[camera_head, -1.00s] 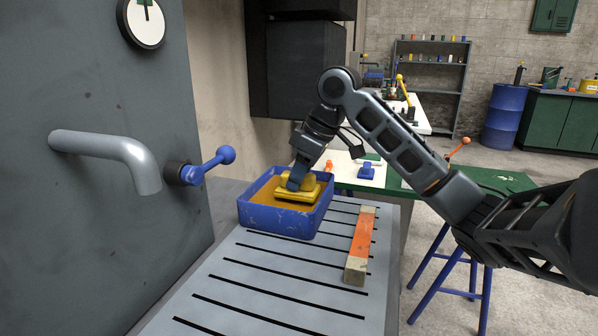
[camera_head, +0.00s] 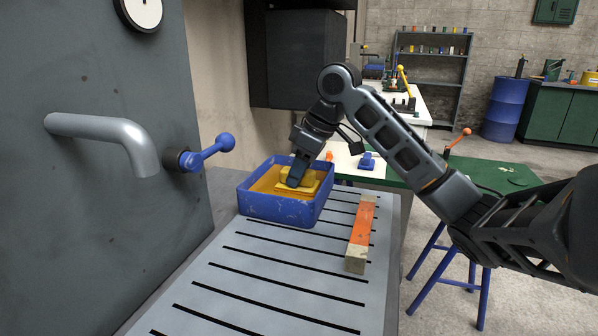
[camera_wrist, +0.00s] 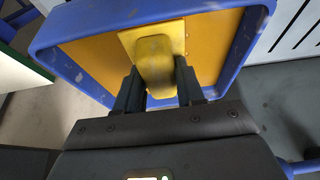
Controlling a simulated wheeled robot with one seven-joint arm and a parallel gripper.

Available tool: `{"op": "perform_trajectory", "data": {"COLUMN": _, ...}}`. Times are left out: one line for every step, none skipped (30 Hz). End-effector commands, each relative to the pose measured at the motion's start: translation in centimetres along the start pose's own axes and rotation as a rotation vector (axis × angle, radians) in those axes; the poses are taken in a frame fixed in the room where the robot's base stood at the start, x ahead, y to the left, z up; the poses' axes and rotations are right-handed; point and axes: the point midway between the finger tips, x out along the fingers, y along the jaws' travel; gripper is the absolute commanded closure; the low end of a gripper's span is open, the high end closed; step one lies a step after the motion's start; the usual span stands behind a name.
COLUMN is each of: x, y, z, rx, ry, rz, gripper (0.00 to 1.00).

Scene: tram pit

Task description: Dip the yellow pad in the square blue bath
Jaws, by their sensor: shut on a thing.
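The yellow pad (camera_head: 311,186) is a flat square plate with a rounded grip block on top. It is inside the square blue bath (camera_head: 280,210), low in its orange-brown liquid, within the walls. My gripper (camera_head: 294,180) reaches down into the bath and is shut on the pad's grip block. In the wrist view the two dark fingers (camera_wrist: 158,82) sit either side of the yellow grip of the pad (camera_wrist: 155,60), with the plate flat beyond it. The pad's underside is hidden, so how deep it sits cannot be told exactly.
The bath stands on a grey slotted board (camera_head: 275,275). An orange and wooden bar (camera_head: 361,235) lies to its right. A grey spout (camera_head: 105,138) and blue lever (camera_head: 210,150) stick out from the wall at left. The board's front is clear.

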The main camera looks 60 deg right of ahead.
Motion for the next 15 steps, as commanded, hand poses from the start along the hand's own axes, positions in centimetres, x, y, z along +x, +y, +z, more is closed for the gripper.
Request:
{"op": "perform_trajectory", "data": {"x": -0.7, "y": 0.0, "z": -0.3, "rx": 0.000, "ry": 0.001, "rz": 0.000, "gripper": 0.93}}
{"op": "perform_trajectory", "data": {"x": -0.9, "y": 0.0, "z": -0.4, "rx": 0.000, "ry": 0.001, "rz": 0.000, "gripper": 0.93}}
{"op": "perform_trajectory", "data": {"x": -1.2, "y": 0.0, "z": -0.5, "rx": 0.000, "ry": 0.000, "rz": 0.000, "gripper": 0.93}}
{"op": "perform_trajectory", "data": {"x": -1.4, "y": 0.0, "z": -0.6, "rx": 0.000, "ry": 0.000, "rz": 0.000, "gripper": 0.93}}
{"op": "perform_trajectory", "data": {"x": -1.6, "y": 0.0, "z": -0.7, "rx": 0.000, "ry": 0.000, "rz": 0.000, "gripper": 0.93}}
{"op": "perform_trajectory", "data": {"x": -1.9, "y": 0.0, "z": -0.8, "rx": 0.000, "ry": 0.000, "rz": 0.000, "gripper": 0.93}}
{"op": "perform_trajectory", "data": {"x": -2.0, "y": 0.0, "z": -0.9, "rx": 0.000, "ry": 0.000, "rz": 0.000, "gripper": 0.93}}
{"op": "perform_trajectory", "data": {"x": -2.2, "y": 0.0, "z": -0.9, "rx": 0.000, "ry": 0.000, "rz": 0.000, "gripper": 0.93}}
{"op": "perform_trajectory", "data": {"x": -2.5, "y": 0.0, "z": -1.1, "rx": 0.000, "ry": 0.000, "rz": 0.000, "gripper": 0.93}}
{"op": "perform_trajectory", "data": {"x": -2.7, "y": 0.0, "z": -1.1, "rx": 0.000, "ry": 0.000, "rz": 0.000, "gripper": 0.93}}
{"op": "perform_trajectory", "data": {"x": -2.9, "y": 0.0, "z": -1.2, "rx": 0.000, "ry": 0.000, "rz": 0.000, "gripper": 0.93}}
{"op": "perform_trajectory", "data": {"x": -3.2, "y": 0.0, "z": -1.4, "rx": 0.000, "ry": 0.000, "rz": 0.000, "gripper": 0.93}}
{"op": "perform_trajectory", "data": {"x": -3.4, "y": 0.0, "z": -1.4, "rx": 0.000, "ry": 0.000, "rz": 0.000, "gripper": 0.93}}
{"op": "perform_trajectory", "data": {"x": -3.6, "y": 0.0, "z": -1.5, "rx": 0.000, "ry": 0.000, "rz": 0.000, "gripper": 0.93}}
{"op": "perform_trajectory", "data": {"x": -3.8, "y": 0.0, "z": -1.6, "rx": 0.000, "ry": 0.001, "rz": 0.000, "gripper": 0.93}}
